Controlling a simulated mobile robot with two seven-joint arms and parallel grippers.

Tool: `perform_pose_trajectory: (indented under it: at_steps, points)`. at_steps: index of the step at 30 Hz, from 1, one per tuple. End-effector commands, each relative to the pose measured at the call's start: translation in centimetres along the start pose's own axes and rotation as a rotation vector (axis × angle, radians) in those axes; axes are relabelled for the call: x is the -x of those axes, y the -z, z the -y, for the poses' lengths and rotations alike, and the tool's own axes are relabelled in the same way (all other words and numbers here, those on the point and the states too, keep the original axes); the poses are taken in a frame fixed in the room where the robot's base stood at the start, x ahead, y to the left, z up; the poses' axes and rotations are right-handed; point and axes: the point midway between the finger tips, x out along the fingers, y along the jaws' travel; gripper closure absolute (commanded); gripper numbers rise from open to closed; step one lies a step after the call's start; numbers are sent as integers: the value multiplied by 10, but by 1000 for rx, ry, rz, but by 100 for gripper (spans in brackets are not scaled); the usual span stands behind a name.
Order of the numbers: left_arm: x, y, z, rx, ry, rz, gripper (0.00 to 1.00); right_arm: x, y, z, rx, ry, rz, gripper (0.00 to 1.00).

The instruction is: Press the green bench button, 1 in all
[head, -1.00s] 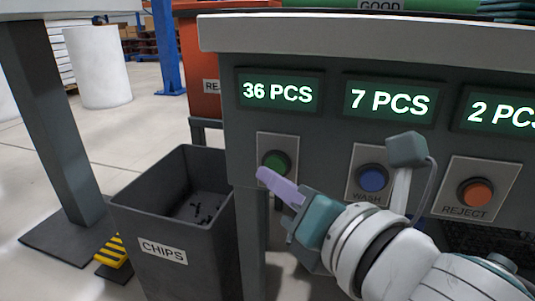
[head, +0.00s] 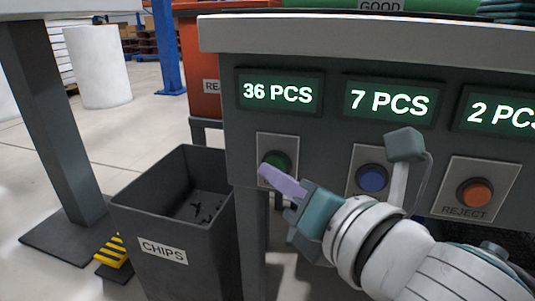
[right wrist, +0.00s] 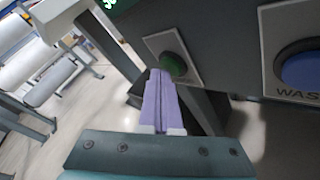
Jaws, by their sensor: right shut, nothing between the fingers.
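The green button (head: 277,161) sits on a grey plate on the front of the bench, below the display reading 36 PCS. It also shows in the right wrist view (right wrist: 173,65), just beyond the fingertips. My right gripper (head: 264,172) is shut and empty, with its purple fingers together. In the head view its tips overlap the lower left of the button; in the right wrist view the fingertips (right wrist: 160,74) lie just at its lower left edge. I cannot tell whether they touch it. My left gripper is not in view.
A blue button (head: 373,178) and an orange REJECT button (head: 474,194) sit to the right on the same bench front (head: 320,140). A grey CHIPS bin (head: 165,268) stands at the left below. A grey post (head: 50,120) stands farther left.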

Motion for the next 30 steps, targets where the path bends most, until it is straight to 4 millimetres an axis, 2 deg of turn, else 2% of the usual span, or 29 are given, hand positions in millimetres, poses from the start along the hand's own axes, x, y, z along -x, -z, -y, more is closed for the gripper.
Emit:
perform_pose_trajectory:
  at_steps: [19,30]
  points:
    - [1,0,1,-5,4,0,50,-2,-2,2,1,1,1,100]
    - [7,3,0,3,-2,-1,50,9,5,-7,0,1,1,100]
